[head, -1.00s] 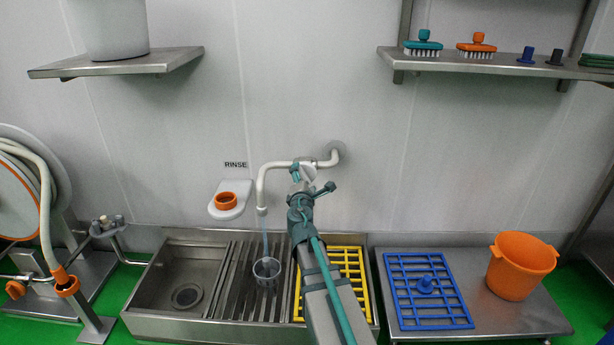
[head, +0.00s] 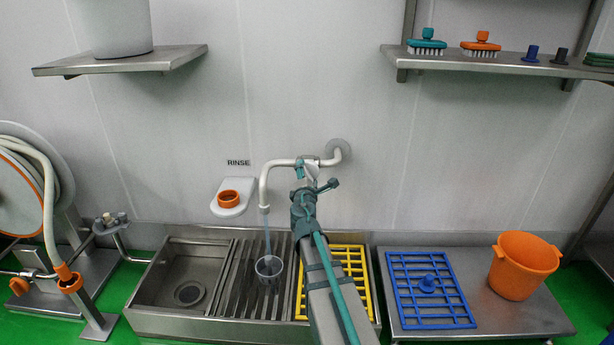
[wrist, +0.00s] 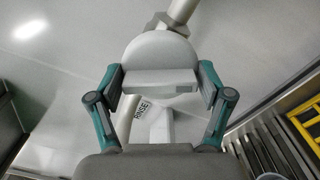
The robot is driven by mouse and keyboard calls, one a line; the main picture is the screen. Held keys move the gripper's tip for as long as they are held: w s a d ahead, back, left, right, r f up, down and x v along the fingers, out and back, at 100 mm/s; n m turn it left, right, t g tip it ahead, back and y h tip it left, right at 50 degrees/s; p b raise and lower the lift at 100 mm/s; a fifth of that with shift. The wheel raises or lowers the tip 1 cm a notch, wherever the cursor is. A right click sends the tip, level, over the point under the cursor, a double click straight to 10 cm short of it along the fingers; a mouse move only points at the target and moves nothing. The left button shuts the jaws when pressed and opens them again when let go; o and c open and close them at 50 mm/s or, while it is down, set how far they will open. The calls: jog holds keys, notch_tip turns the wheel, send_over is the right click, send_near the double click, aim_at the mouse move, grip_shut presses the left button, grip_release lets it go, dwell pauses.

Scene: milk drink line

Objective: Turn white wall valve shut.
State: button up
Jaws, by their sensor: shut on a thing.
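The white wall valve (head: 312,163) sits on the white pipe that comes out of the wall and bends down into a spout (head: 263,190). My gripper (head: 315,174) is at the valve from the front, its teal fingers partly hiding it. In the wrist view, the pale valve handle (wrist: 160,80) lies between the two fingers, and my gripper (wrist: 161,88) is shut on it. A stream of water (head: 268,235) still shows under the spout, above a clear cup (head: 268,268). The exact angle of the handle is hard to tell.
The cup stands on a slatted drainer right of the sink basin (head: 165,290). A yellow rack (head: 361,285) lies below my arm. A white holder with an orange ring (head: 229,198) is on the wall at left. A metal shelf (head: 480,65) hangs upper right.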

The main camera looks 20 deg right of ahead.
jog(key=shift+f, duration=0.1)
jog(key=m+b, duration=0.2)
jog(key=shift+f+m+b, duration=0.1)
jog(key=shift+m+b, duration=1.55)
jog(key=shift+m, duration=0.25)
jog(key=shift+r, duration=0.2)
jog(key=o, duration=1)
jog(key=v, duration=0.7)
jog(key=shift+s, duration=0.25)
